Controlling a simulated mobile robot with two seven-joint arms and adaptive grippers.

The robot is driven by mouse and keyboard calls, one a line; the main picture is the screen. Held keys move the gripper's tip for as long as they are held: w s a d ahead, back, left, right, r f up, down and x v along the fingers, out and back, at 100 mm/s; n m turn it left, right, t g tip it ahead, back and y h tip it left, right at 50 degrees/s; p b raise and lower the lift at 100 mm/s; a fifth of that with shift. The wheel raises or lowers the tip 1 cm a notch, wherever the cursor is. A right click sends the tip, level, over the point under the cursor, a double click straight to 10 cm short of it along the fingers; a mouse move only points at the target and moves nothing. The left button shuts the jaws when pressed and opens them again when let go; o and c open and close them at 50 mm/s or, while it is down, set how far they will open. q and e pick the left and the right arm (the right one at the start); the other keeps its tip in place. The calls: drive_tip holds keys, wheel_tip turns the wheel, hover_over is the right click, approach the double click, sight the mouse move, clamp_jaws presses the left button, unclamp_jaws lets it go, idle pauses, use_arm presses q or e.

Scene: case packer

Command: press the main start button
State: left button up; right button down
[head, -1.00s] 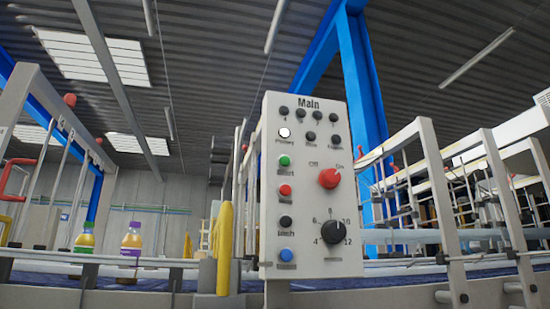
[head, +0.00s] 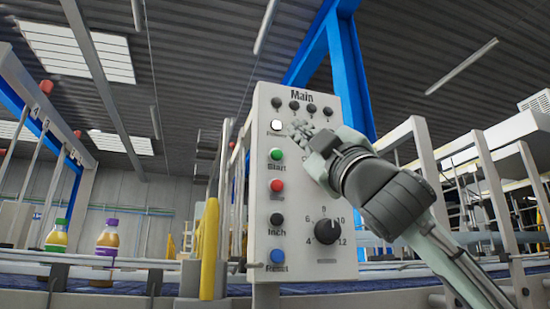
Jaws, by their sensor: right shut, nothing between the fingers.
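The main control panel (head: 262,210) stands upright at the centre, headed "Main". Its green start button (head: 276,154) is on the left side, above a label reading "Start". My right gripper (head: 296,130) comes in from the right and is shut and empty. Its fingertips are in front of the panel's upper part, up and to the right of the green button in the picture. I cannot tell whether they touch the panel. My left gripper is not in view.
Below the start button are a red button (head: 277,186), a black Inch button (head: 277,219) and a blue Reset button (head: 277,256). A black dial (head: 327,231) is lower right. A white lamp (head: 277,126) is above. Bottles (head: 106,240) stand left; a yellow post (head: 209,250) is beside the panel.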

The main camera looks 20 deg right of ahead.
sight(277, 155)
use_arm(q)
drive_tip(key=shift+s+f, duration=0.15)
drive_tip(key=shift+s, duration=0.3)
use_arm(e)
drive_tip(key=shift+s+r, duration=0.15)
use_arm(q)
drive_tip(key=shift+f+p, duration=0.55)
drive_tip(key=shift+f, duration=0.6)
use_arm(e)
drive_tip(key=shift+w+a, duration=0.1)
drive_tip(key=shift+w, duration=4.25)
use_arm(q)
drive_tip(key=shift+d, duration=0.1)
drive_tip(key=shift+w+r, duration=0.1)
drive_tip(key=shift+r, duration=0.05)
use_arm(e)
drive_tip(key=shift+w, duration=0.1)
drive_tip(key=shift+w, duration=0.35)
